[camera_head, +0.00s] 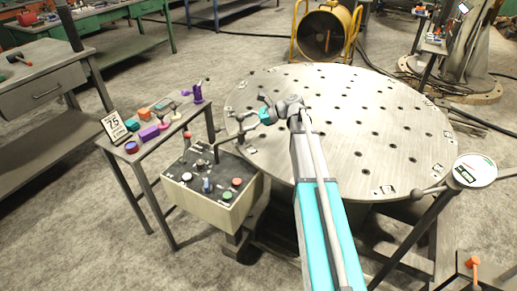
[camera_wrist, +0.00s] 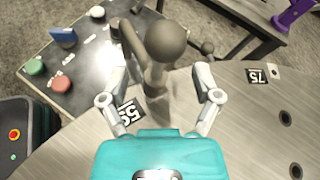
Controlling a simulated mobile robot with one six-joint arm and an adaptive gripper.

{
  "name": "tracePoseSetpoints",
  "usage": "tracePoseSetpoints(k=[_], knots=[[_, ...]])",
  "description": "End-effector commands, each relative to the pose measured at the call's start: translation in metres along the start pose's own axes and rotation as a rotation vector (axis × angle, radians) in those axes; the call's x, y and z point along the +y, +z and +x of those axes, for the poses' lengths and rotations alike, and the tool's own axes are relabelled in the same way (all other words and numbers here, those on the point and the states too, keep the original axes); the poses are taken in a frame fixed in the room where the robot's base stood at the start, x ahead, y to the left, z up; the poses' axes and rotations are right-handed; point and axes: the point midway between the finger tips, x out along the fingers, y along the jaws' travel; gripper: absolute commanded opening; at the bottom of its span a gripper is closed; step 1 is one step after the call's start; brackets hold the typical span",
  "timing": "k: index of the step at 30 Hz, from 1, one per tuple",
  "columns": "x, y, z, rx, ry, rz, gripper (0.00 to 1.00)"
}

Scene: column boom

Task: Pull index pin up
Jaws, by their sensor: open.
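The index pin (camera_wrist: 166,42) is a dark grey stem with a round ball knob at the edge of the round plate, seen in the wrist view. My gripper (camera_wrist: 161,72) is open, with one finger on each side of the pin's stem. The knob shows in the gap, just past the fingertips. I cannot tell whether either finger touches it. In the head view my gripper (camera_head: 250,108) is over the left edge of the round plate (camera_head: 350,120). I cannot make out the pin clearly there.
A control box (camera_head: 212,185) with buttons, a switch and levers stands close below the plate's left edge. A side table (camera_head: 155,130) with coloured parts is left of it. A round dial on a post (camera_head: 474,171) is at right. The plate top is mostly clear.

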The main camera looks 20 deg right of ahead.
Motion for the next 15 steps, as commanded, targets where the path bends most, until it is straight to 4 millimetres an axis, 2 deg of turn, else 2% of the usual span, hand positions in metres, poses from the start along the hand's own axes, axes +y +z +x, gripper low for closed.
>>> tracePoseSetpoints(k=[15], knots=[[-0.001, 0.002, -0.073, 0.000, -0.001, 0.001, 0.81]])
